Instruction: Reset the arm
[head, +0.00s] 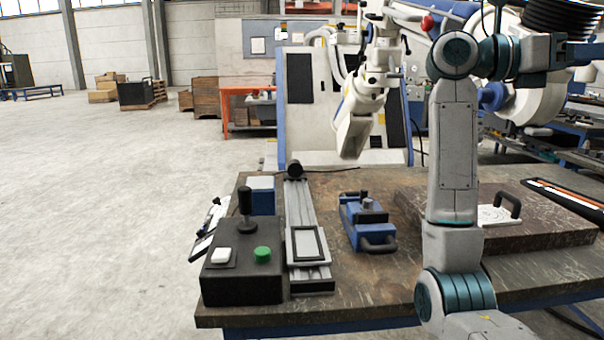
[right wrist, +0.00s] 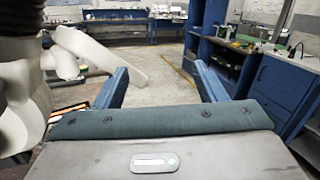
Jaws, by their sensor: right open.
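A white jointed arm (head: 366,92) stands at the back of the table, its pale, box-shaped head angled downward. A black control box (head: 240,287) sits at the table's front left corner, with a black joystick (head: 245,205), a white button (head: 221,255) and a green button (head: 262,254). My right arm rises in front of the table's right part, far from the box. My right gripper shows in the right wrist view, its blue fingers (right wrist: 162,85) apart and nothing between them. White curved parts (right wrist: 80,50) show at left there; which machine they belong to is unclear. My left gripper is out of view.
A metal rail (head: 301,215) with a framed plate lies beside the box. A blue clamp-like tool (head: 366,222) lies mid-table. A dark slab (head: 545,235) with a handled white plate fills the right. Open floor (head: 110,200) lies left. Blue cabinets (right wrist: 270,80) stand at right in the wrist view.

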